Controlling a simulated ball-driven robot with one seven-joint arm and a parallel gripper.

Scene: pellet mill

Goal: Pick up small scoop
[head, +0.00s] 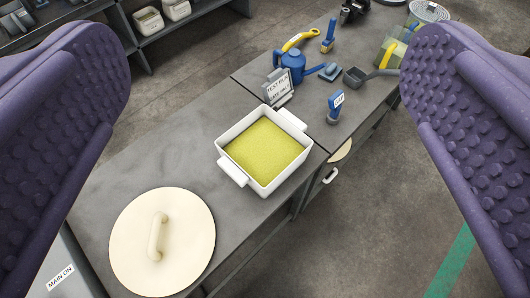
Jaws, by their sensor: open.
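A small dark grey scoop (356,77) lies on the far part of the grey bench. Its square bowl is at the left and its handle points right, toward my right finger. My gripper (265,75) is open, with a purple studded finger at each side of the view. Nothing is between the fingers within reach; the bench lies well below and beyond them. The scoop appears between the fingers in the picture, nearer the right one, and is apart from both.
A white two-handled tub (228,169) of yellow-green powder stands mid-bench. A round cream lid (190,262) lies nearer. Around the scoop are a blue can (291,68), a blue brush (328,40), a blue-handled tool (335,108), and a sign (279,87). Open floor lies right.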

